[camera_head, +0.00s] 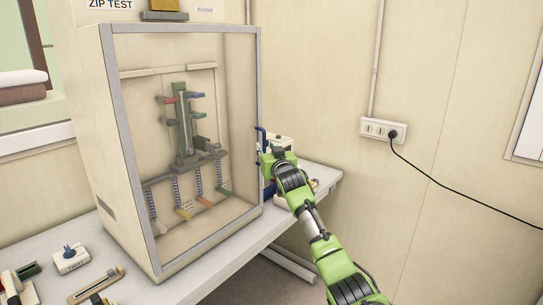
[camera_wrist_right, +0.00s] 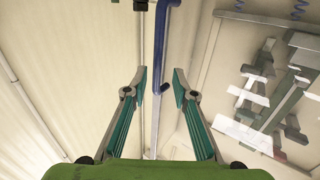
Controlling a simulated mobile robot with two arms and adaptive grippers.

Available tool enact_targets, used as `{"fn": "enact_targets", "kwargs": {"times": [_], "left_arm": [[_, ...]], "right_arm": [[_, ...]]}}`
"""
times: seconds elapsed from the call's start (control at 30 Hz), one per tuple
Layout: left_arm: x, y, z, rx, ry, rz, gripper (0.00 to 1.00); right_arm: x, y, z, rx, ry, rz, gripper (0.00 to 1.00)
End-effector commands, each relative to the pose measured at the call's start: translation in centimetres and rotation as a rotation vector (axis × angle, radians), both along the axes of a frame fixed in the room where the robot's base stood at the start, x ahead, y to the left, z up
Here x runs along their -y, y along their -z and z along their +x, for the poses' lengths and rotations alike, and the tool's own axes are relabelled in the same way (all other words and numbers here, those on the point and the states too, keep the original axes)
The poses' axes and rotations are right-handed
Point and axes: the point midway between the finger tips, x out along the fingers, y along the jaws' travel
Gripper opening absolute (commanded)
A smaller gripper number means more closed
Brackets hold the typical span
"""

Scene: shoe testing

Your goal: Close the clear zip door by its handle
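The clear zip door (camera_head: 113,90) has a grey frame and covers the front of the beige ZIP TEST cabinet. It looks flush or nearly flush; I cannot tell whether a small gap remains. Its blue handle (camera_head: 262,137) is upright on the right edge of the frame. My right gripper (camera_head: 265,157) is at the lower part of this handle. In the right wrist view, my right gripper (camera_wrist_right: 159,80) is open, and the lower end of the blue handle (camera_wrist_right: 160,50) lies between its fingertips, with gaps on both sides. My left gripper is out of view.
Inside the cabinet stands a green-grey test rig (camera_head: 184,125) with hanging zips. A TWIST device (camera_head: 72,258) and other small tools lie on the white table at left. Small items sit behind my right gripper. A wall socket (camera_head: 383,130) with a black cable is at right.

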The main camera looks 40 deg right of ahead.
Motion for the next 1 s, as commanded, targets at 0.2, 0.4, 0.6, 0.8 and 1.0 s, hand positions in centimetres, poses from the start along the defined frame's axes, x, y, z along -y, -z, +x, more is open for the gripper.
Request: {"fn": "enact_targets", "kwargs": {"times": [0.2, 0.4, 0.6, 0.8, 1.0], "left_arm": [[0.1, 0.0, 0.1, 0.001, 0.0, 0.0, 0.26], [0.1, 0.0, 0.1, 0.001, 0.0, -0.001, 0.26], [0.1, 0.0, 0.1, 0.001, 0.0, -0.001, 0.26], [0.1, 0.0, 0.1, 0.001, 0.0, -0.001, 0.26], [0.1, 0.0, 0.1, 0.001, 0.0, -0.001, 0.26]], "right_arm": [[-1.7, 0.0, -2.9, 0.002, -0.002, 0.0, 0.25], [-2.8, -0.1, -4.9, 0.002, -0.001, -0.001, 0.25], [-3.2, -0.1, -5.8, 0.003, 0.0, 0.001, 0.25], [-3.3, -0.2, -5.9, 0.004, 0.0, 0.0, 0.25], [-3.3, -0.2, -5.9, 0.004, 0.0, 0.0, 0.25]]}}
